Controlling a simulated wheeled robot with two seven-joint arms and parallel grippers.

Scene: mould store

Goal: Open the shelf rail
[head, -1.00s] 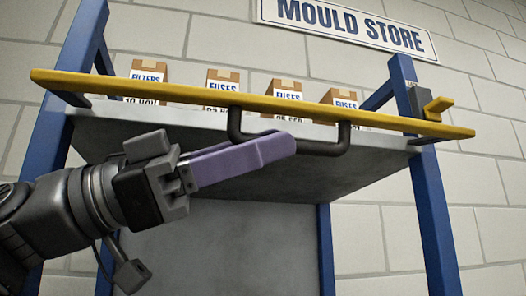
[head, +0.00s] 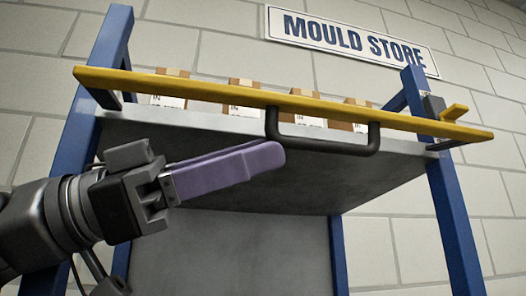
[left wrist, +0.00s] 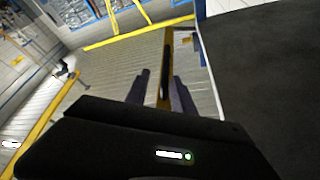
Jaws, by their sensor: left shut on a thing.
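The yellow shelf rail (head: 215,93) runs across the front of the shelf between the blue posts. A black U-shaped handle (head: 330,147) hangs below its middle. My left gripper (head: 279,152) comes in from the left, its purple fingers at the handle's left lower corner. In the left wrist view the two fingers (left wrist: 162,76) stand on either side of a dark bar, with the yellow rail (left wrist: 168,38) beyond. The gripper is shut on the handle; the exact contact is hard to see. My right gripper is out of view.
Several cardboard boxes (head: 242,105) stand on the grey shelf (head: 180,118) behind the rail. A yellow catch (head: 454,111) sits by the right blue post (head: 452,215). A "MOULD STORE" sign (head: 350,40) hangs on the block wall. The space below the shelf looks clear.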

